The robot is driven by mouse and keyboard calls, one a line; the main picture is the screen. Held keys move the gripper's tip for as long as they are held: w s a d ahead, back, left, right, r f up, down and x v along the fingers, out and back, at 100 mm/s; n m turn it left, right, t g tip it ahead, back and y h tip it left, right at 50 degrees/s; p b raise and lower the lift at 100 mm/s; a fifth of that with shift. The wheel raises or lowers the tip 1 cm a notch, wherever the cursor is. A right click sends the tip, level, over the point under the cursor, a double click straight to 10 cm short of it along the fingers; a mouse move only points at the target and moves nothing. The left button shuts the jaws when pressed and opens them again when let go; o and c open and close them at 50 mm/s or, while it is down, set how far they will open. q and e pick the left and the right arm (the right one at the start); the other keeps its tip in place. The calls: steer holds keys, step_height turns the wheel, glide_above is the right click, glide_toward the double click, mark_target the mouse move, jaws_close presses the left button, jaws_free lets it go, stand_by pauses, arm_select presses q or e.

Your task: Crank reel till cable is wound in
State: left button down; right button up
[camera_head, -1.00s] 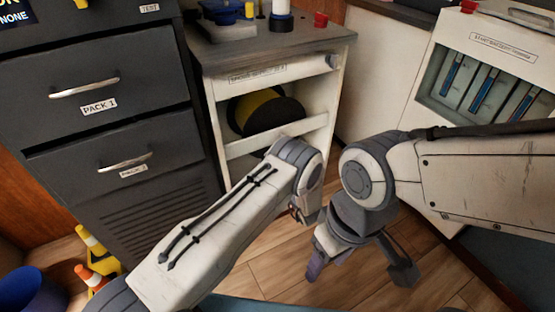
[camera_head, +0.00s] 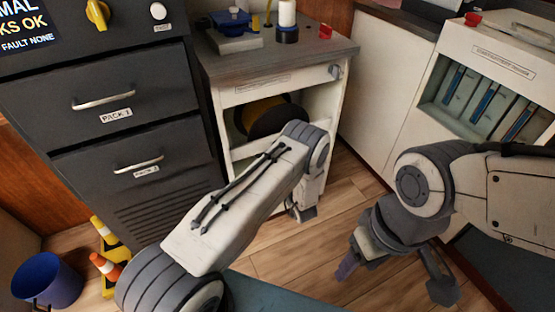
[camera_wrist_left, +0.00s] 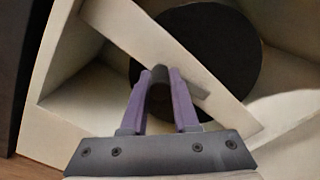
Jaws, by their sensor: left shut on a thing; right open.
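The cable reel (camera_head: 262,117) sits in the open bay of the white cabinet, a dark round flange with yellow cable behind it. In the left wrist view its black flange (camera_wrist_left: 225,50) lies behind a pale bar. My left gripper (camera_wrist_left: 160,88) is shut on a grey crank handle (camera_wrist_left: 159,72) in front of the reel; a short grey crank arm (camera_wrist_left: 203,93) shows beside the fingers. In the head view my left arm hides the crank. My right gripper (camera_head: 395,280) is open and empty above the floor. The cable's free end is not in view.
The white cabinet's grey top (camera_head: 280,52) bears a blue device (camera_head: 235,22) and a red item. Dark drawers (camera_head: 120,100) stand to the left. A white rack (camera_head: 490,90) is at right.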

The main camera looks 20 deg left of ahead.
arm_select(q)
steer(key=shift+s+d+f, duration=0.1)
steer(key=c, duration=0.7)
jaws_free()
steer(key=p+v, duration=0.1)
steer(key=v, duration=0.9)
steer(key=shift+s+d, duration=0.1)
